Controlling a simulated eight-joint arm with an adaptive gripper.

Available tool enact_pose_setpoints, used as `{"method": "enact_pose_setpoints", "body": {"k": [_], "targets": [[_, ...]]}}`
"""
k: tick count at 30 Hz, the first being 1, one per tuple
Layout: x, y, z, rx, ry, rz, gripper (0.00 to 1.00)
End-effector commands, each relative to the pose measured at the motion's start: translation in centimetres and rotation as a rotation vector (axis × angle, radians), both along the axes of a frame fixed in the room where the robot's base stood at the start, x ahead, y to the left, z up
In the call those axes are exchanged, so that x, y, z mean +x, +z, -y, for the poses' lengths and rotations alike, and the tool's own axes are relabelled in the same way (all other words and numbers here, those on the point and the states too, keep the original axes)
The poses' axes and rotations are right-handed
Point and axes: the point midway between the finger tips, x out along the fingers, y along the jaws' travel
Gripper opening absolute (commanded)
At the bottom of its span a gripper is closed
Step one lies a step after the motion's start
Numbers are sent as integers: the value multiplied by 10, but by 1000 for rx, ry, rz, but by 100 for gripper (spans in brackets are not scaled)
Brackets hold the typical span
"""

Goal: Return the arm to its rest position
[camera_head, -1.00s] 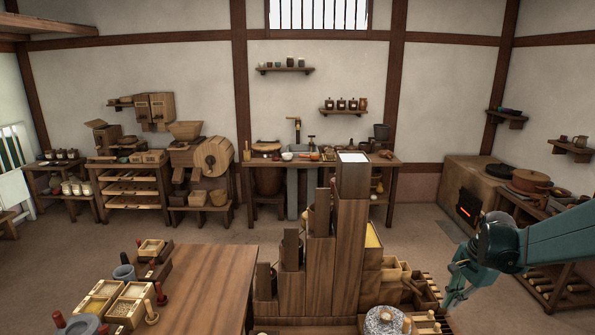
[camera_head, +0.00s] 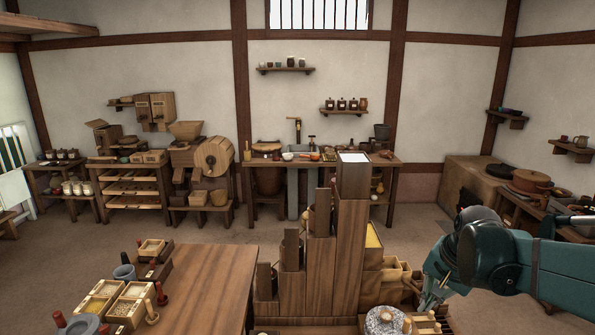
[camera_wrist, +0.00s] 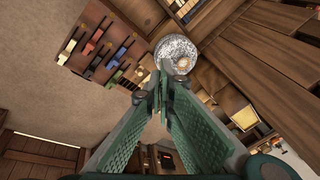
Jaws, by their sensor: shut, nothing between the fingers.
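My gripper (camera_head: 432,300) is at the lower right of the head view, on the end of my teal arm. It hangs close to the stepped wooden unit's right side, just right of the round grey stone (camera_head: 384,322). In the wrist view my gripper (camera_wrist: 162,68) has its two fingers meeting at the tips, shut with nothing between them. The speckled stone (camera_wrist: 175,54) shows just beyond the fingertips there. My arm's large joint covers part of the floor and the stove front in the head view.
The stepped wooden unit (camera_head: 320,270) rises at centre, with small open boxes (camera_head: 395,272) at its right. A wooden table (camera_head: 210,285) with grain boxes (camera_head: 128,305) stands at left. A stove (camera_head: 470,175) and a low bench are at right. Open floor (camera_head: 425,225) lies behind my arm.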

Motion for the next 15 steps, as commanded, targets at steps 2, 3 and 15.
{"method": "enact_pose_setpoints", "body": {"k": [2,3,15], "targets": [[-10,5,-10,-18,40,16,0],[-15,7,-15,-29,62,24,0],[-61,23,-56,-127,262,106,0]]}}
